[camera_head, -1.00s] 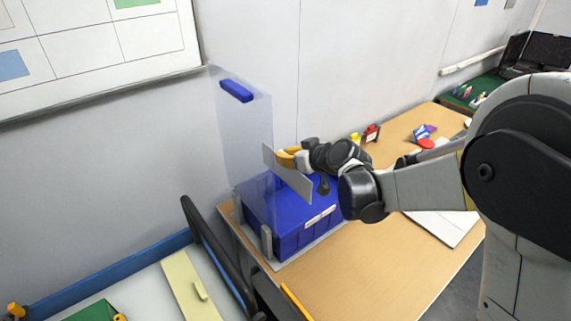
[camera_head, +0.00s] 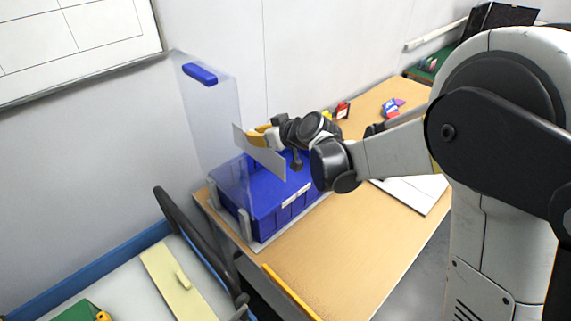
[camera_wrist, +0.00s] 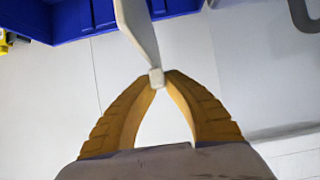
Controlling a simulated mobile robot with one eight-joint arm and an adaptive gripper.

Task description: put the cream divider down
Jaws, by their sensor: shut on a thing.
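My gripper (camera_head: 258,137) has yellow fingers shut on the small pale knob of a divider (camera_head: 262,158), a thin flat panel that looks pale grey-white. It is held up on edge, tilted, in front of the blue bin (camera_head: 278,217). Whether it touches the bin is unclear. In the wrist view, my fingertips (camera_wrist: 160,80) close on the knob, and the divider (camera_wrist: 138,25) extends away toward the blue bin (camera_wrist: 80,18). A pale cream-yellow panel with a handle (camera_head: 165,275) lies flat on the white surface at lower left.
A clear upright sheet with a blue grip (camera_head: 212,115) stands at the bin's left side. The wooden table (camera_head: 345,240) is bare in front of the bin. A white board (camera_head: 415,193) and small coloured items (camera_head: 391,106) lie farther right. A dark curved rail (camera_head: 185,230) rises at left.

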